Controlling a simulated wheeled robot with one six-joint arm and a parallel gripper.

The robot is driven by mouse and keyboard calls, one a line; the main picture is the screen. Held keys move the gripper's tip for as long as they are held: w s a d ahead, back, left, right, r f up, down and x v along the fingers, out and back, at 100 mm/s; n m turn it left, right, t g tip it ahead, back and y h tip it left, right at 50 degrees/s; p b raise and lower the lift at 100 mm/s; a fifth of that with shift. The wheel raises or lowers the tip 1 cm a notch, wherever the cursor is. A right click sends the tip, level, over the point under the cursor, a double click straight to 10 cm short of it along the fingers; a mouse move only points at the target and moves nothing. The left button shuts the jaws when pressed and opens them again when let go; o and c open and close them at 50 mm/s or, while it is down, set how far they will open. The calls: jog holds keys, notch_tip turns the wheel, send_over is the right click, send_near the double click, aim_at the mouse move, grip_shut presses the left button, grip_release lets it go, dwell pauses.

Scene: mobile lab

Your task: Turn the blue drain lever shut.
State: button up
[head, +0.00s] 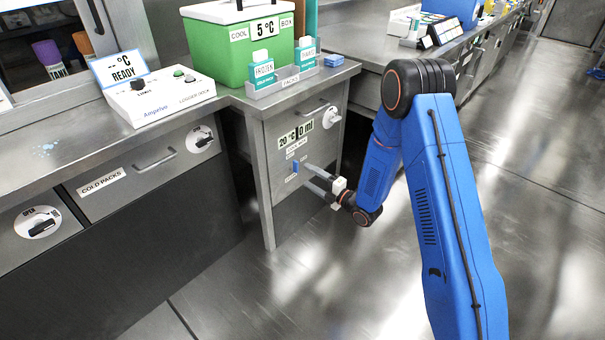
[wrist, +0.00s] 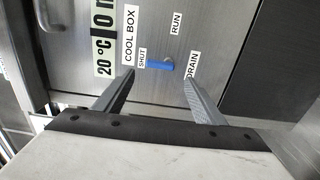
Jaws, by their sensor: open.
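The small blue drain lever (head: 295,167) is on the grey front panel of the cabinet, below the cool box label. It also shows in the wrist view (wrist: 158,66), lying lengthwise across that picture between the SHUT label (wrist: 142,57) and the DRAIN label (wrist: 192,66). The RUN label (wrist: 177,24) is off to one side. My gripper (head: 307,175) faces the panel with its fingers apart. In the wrist view my gripper (wrist: 160,74) has one fingertip on each side of the lever, and a gap shows on both sides. Fingertip contact with the panel is unclear.
A drawer handle (head: 312,110) and a round dial (head: 331,117) are above the lever on the cabinet. A green cool box (head: 225,55) stands on top. A control box (head: 158,97) sits on the left counter. The floor to the right is clear.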

jog(key=v, duration=1)
jog(key=shift+s+d, duration=0.3)
jog(key=w+d+r+m+h, duration=0.1)
jog(key=d+r+m+h, duration=0.95)
jog(key=d+r, duration=0.5)
jog(key=s+d+r+m+h, duration=0.2)
jog(key=s+d+r+m, duration=0.2)
jog(key=s+r+m, duration=0.15)
jog(key=s+d+r+m+g, duration=0.1)
jog(key=s+m, duration=0.3)
jog(key=s, duration=0.7)
jog(key=s+d+r+m+g+h, duration=0.1)
jog(key=s+d+r+m+g, duration=0.1)
jog(key=s, duration=1)
jog(key=s+d+r+m+g, duration=0.1)
jog(key=s+r+m+g, duration=0.2)
jog(key=s, duration=0.9)
jog(key=r+m, duration=0.2)
jog(key=m, duration=0.1)
jog(key=shift+m+h, duration=0.3)
jog(key=shift+h, duration=0.05)
